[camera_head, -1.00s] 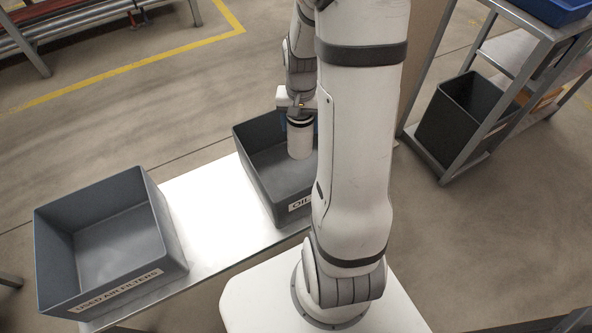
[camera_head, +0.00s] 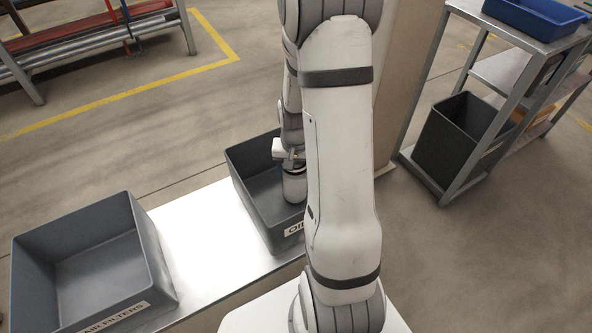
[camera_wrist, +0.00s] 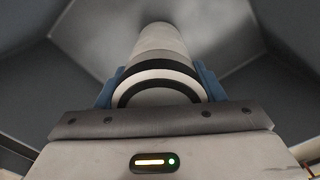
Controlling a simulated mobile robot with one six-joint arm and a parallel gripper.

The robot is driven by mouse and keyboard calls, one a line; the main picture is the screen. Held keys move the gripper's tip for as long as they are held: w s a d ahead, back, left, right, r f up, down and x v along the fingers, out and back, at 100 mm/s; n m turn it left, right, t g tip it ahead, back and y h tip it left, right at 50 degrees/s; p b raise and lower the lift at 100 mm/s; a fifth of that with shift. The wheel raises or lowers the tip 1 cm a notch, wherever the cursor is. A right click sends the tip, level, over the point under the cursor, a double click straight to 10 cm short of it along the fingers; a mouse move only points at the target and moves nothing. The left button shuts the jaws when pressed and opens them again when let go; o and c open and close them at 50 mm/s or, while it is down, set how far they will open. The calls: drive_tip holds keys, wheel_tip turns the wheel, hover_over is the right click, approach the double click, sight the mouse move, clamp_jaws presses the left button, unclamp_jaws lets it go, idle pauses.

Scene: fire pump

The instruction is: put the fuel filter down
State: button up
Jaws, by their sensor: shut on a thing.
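The fuel filter (camera_head: 295,187) is a white cylinder. In the wrist view the filter (camera_wrist: 163,45) has a dark band and a white ring at its near end, with blue fingers on both sides. My gripper (camera_head: 290,165) is shut on it and holds it inside the grey bin (camera_head: 252,160) labelled "OI…". The rest of that label is hidden behind my arm. The bin's grey walls and floor surround the filter in the wrist view. I cannot tell whether the filter's far end touches the bin floor.
A second grey bin (camera_head: 140,255), labelled "…AIR FILTERS", stands to the left on the same metal table (camera_head: 200,235) and looks empty. Bare tabletop lies between the bins. A shelf rack with a dark bin (camera_head: 462,135) and a blue tray (camera_head: 535,17) stands at the right.

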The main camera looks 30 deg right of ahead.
drive_tip(key=shift+f, duration=0.15)
drive_tip(key=o, duration=1.4)
drive_tip(key=shift+o, duration=0.2)
wheel_tip(320, 180, up, 12)
drive_tip(key=p, duration=0.4)
drive_tip(key=shift+a+r, duration=0.1)
drive_tip(key=shift+r, duration=0.1)
drive_tip(key=s+a+r+n+t, duration=0.1)
drive_tip(key=s+a+r+n, duration=0.5)
drive_tip(key=s+a+r, duration=0.5)
drive_tip(key=shift+s+a, duration=0.4)
drive_tip(key=shift+s, duration=0.35)
